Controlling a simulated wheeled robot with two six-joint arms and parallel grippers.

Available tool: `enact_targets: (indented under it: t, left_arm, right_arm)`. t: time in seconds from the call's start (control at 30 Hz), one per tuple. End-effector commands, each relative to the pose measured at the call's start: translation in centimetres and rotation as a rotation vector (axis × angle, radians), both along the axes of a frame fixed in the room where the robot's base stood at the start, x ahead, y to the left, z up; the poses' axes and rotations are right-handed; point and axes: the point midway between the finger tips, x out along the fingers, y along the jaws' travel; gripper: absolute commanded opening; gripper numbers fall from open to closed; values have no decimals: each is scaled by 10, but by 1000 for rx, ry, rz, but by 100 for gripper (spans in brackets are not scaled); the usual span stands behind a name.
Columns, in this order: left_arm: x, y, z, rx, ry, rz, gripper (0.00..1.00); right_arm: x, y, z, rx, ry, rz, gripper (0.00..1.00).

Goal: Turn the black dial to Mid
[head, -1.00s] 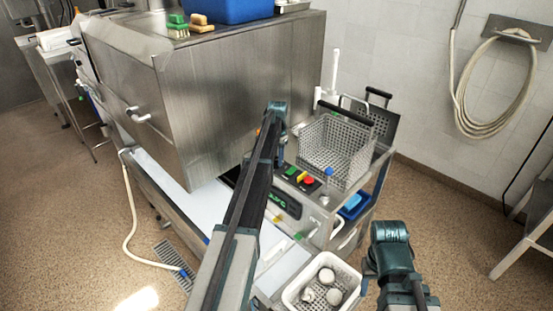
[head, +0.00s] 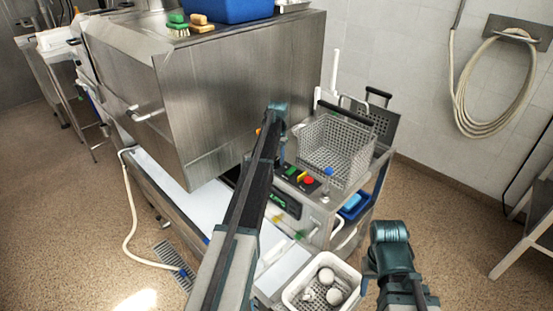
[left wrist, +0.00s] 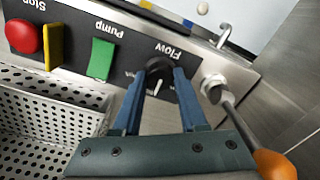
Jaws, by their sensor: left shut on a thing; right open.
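The black dial (left wrist: 157,67) sits on a dark panel marked "Flow", which appears upside down in the left wrist view. A white pointer mark shows below it between the fingers, with small labels on either side that are partly covered and hard to read. My left gripper (left wrist: 160,76) has its two blue fingers closed on the dial, one on each side. In the head view my left gripper (head: 277,112) reaches over the machine's control panel, and the dial is hidden there. My right gripper (head: 389,240) is open and empty, low at the right, away from the panel.
A green Pump switch (left wrist: 101,59), yellow piece (left wrist: 53,46) and red Stop button (left wrist: 24,36) lie beside the dial. A metal knob with an orange-tipped lever (left wrist: 272,163) is close on the other side. A perforated basket (head: 337,148) and steel hood (head: 240,90) flank the arm.

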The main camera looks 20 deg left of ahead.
Motion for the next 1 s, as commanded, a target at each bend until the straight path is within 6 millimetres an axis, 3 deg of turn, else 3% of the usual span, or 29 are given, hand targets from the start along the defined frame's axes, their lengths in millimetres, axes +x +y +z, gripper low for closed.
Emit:
enact_targets:
  t: [0.27, 0.3, 0.47, 0.77, 1.0]
  left_arm:
    - [-3, -7, 0, -10, 7, -5, 0]
    - [-3, -7, 0, -10, 8, -6, 45]
    - [-2, -5, 0, -9, 6, -5, 72]
    - [-1, -3, 1, -5, 4, -3, 72]
    - [-1, -2, 15, -5, 3, -2, 72]
  right_arm:
    - [0, 0, 0, 0, 0, 0, 50]
    - [0, 0, 0, 0, 0, 0, 50]
    - [0, 0, 0, 0, 0, 0, 50]
    - [0, 0, 1, 0, 0, 0, 50]
    - [0, 0, 15, 0, 0, 0, 50]
